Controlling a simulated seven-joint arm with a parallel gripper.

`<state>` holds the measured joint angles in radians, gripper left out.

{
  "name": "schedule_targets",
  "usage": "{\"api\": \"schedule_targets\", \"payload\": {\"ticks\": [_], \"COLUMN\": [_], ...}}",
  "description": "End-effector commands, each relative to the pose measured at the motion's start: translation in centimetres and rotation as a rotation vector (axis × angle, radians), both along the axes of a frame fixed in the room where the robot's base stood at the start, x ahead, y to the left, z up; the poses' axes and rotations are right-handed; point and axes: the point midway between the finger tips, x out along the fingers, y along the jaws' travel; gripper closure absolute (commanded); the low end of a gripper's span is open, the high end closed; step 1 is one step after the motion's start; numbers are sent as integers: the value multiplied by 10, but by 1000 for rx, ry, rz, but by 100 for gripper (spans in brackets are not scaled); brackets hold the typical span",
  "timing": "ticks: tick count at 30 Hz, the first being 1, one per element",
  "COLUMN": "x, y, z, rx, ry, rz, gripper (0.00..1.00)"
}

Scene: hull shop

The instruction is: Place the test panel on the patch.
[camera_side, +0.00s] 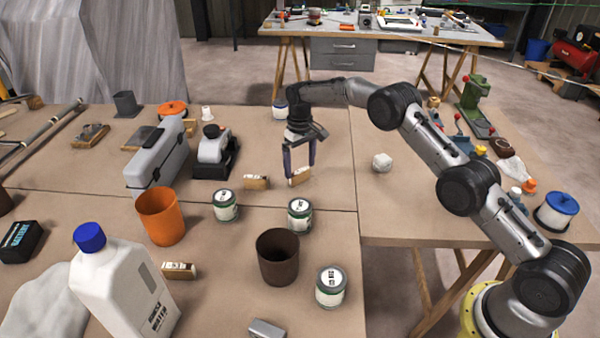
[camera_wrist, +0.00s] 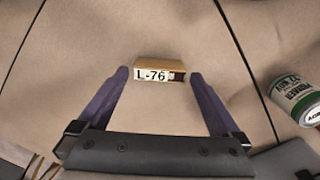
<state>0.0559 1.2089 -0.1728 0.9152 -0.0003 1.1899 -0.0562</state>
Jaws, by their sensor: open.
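A small tan block (camera_side: 299,178) with a white label lies on the table under my gripper (camera_side: 299,170). In the wrist view this block (camera_wrist: 158,64) reads "L-76" and has a dark end. Two similar labelled blocks lie apart, one just left (camera_side: 256,182) and one farther front left (camera_side: 179,270). I cannot tell which thing is the test panel, and no patch can be made out clearly.
Several labelled cans stand in front, one (camera_side: 299,214) close to my gripper; a can (camera_wrist: 298,100) shows right in the wrist view. A dark cup (camera_side: 278,257), an orange cup (camera_side: 160,217) and a white jug (camera_side: 122,290) stand nearer. Table right of the gripper is mostly clear.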

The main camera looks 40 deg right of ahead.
Motion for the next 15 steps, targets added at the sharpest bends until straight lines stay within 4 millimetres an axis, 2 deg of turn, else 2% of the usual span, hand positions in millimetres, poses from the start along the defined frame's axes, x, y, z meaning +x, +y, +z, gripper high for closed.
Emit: {"api": "schedule_targets", "payload": {"ticks": [3,9,15], "x": [1,0,0], "y": [0,0,0], "z": [27,64,83], "rx": [0,0,0], "ry": [-4,-3,0], "rz": [0,0,0], "gripper": [0,0,0]}}
